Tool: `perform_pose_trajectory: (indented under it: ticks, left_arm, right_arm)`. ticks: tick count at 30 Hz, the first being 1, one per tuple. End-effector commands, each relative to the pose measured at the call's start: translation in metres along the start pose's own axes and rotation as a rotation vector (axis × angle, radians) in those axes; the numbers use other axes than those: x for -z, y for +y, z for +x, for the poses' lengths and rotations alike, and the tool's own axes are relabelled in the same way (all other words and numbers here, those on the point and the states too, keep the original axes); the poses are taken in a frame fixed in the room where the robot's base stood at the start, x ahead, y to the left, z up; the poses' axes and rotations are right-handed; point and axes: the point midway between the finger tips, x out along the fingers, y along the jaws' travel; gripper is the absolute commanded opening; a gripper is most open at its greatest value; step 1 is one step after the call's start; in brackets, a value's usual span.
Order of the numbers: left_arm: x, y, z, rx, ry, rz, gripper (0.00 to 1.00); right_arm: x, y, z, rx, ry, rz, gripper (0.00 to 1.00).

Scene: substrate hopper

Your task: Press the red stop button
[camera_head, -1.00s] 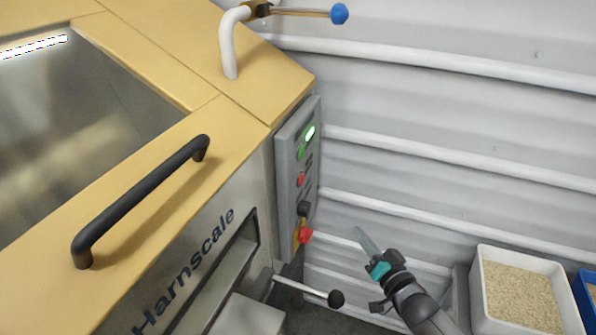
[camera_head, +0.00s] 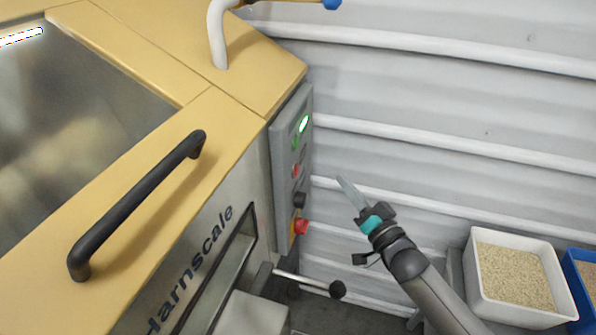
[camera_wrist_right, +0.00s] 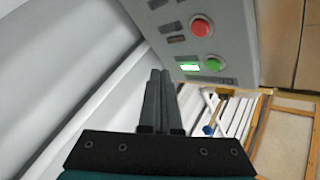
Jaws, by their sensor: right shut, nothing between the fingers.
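A grey control panel (camera_head: 280,160) on the side of the yellow and steel machine carries a small red button (camera_head: 295,170). Above it is a green button (camera_head: 295,143) with a lit green lamp (camera_head: 303,124). In the right wrist view the red button (camera_wrist_right: 200,27) shows as a round, raised cap, with the green button (camera_wrist_right: 213,64) below it. A larger red knob (camera_head: 301,226) on a yellow base sits lower on the panel. My right gripper (camera_head: 342,181) is shut and empty, to the right of the panel and apart from it. My left gripper is not in view.
A black knob (camera_head: 299,199) sits between the two red controls. A lever with a black ball (camera_head: 337,289) sticks out below the panel. A white bin of grain (camera_head: 475,290) stands at the right. A ribbed wall (camera_head: 430,100) is behind my gripper.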

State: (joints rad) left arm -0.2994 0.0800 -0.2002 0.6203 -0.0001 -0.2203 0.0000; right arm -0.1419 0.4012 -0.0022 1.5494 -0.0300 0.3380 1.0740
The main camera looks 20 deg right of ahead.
Motion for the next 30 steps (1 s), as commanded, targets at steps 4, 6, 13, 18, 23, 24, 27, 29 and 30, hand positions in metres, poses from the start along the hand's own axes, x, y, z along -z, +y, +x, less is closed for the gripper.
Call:
perform_pose_trajectory:
  ticks: [4, 6, 13, 18, 23, 24, 27, 29, 30]
  left_arm:
    - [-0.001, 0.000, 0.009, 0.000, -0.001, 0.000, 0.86]
    - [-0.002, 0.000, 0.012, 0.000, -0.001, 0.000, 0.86]
    - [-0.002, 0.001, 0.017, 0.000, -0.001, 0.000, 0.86]
    - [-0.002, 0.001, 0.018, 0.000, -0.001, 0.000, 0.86]
    - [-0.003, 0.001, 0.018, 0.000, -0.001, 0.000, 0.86]
    - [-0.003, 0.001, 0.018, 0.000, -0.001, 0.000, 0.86]
    - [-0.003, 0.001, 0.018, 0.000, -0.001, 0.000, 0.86]
    - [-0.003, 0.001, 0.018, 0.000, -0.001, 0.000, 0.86]
    - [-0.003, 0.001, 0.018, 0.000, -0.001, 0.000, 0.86]
  right_arm:
    - [-0.013, -0.011, 0.015, 0.004, 0.003, 0.003, 0.00]
    - [-0.018, -0.016, 0.022, 0.003, 0.003, 0.004, 0.00]
    - [-0.031, -0.031, 0.042, 0.001, 0.001, 0.003, 0.00]
    - [-0.037, -0.036, 0.050, -0.001, 0.000, 0.001, 0.00]
    - [-0.038, -0.038, 0.052, 0.000, 0.000, 0.001, 0.00]
    - [-0.038, -0.038, 0.052, 0.000, 0.000, 0.001, 0.00]
    - [-0.038, -0.038, 0.052, 0.000, 0.000, 0.001, 0.00]
    - [-0.038, -0.038, 0.052, 0.000, 0.000, 0.001, 0.00]
    - [-0.038, -0.038, 0.052, 0.000, 0.000, 0.001, 0.00]
